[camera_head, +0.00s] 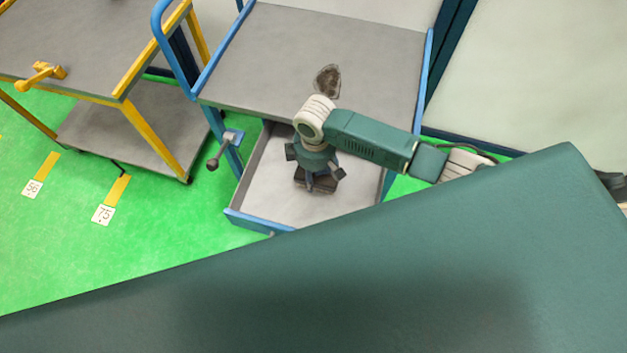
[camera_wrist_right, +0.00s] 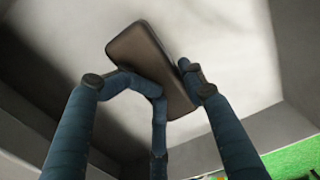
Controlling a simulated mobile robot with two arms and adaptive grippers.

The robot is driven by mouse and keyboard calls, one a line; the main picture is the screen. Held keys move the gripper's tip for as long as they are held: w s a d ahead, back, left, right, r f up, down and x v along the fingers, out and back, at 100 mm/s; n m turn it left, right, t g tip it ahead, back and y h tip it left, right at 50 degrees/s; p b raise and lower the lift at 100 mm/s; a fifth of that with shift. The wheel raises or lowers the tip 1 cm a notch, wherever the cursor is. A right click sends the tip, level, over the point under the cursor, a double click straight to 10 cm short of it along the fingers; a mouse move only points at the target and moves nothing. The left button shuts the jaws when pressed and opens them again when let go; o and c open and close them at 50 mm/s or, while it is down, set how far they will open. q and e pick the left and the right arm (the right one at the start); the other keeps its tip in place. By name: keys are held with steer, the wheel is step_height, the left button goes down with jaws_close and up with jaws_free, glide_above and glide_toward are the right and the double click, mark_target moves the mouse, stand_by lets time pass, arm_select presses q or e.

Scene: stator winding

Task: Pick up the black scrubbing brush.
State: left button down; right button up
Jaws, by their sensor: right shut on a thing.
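The black scrubbing brush is a dark, brownish-black block with rounded corners. In the head view the brush (camera_head: 301,184) shows below my right gripper (camera_head: 318,181), inside the open drawer of the blue cart. In the right wrist view the brush (camera_wrist_right: 145,54) lies slantwise between the fingers of my right gripper (camera_wrist_right: 158,82). The fingers are shut on it, with fingers on both sides. The gripper hides part of the brush in the head view, and I cannot tell whether it touches the drawer floor. My left gripper is not in view.
The drawer (camera_head: 262,196) has a pale floor and raised walls around the gripper. The grey cart top (camera_head: 270,55) above it holds a dark, rock-like lump (camera_head: 328,81). A yellow-framed table (camera_head: 90,40) stands at left. Green floor (camera_head: 150,235) is free in front of it.

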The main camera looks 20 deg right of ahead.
steer(key=shift+s+d+f, duration=0.1)
steer(key=shift+d, duration=0.05)
steer(key=shift+c, duration=0.4)
steer(key=shift+r, duration=0.45)
jaws_close()
step_height(320, 180, up, 19)
steer(key=b, duration=0.1)
steer(key=shift+r+b, duration=0.2)
steer(key=shift+b, duration=0.1)
steer(key=o, duration=1.9)
jaws_free()
steer(key=shift+w, duration=0.2)
steer(key=shift+c, duration=0.2)
